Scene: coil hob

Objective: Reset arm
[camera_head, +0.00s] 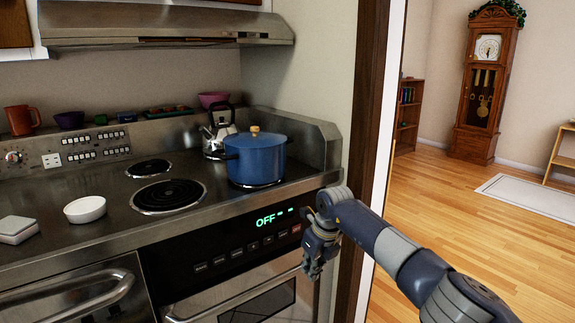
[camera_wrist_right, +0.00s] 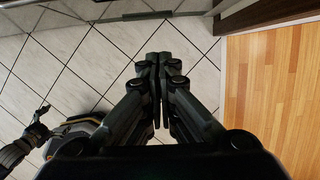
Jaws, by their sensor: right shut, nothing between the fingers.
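My right gripper (camera_head: 312,268) hangs in front of the oven, just right of the control panel, pointing down. In the right wrist view its fingers (camera_wrist_right: 157,75) are together with nothing between them, above the tiled floor. My right arm (camera_head: 390,248) reaches in from the lower right. My left arm is not in the head view. A dark jointed part of mine (camera_wrist_right: 30,138) shows at the left of the wrist view; whether its end is open or shut is too small to tell.
A white bowl (camera_head: 85,209) sits on the left of the hob top. The oven handle (camera_head: 240,296) is left of the gripper. A door frame (camera_head: 368,130) rises behind the arm; wooden floor (camera_head: 450,210) is clear beyond.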

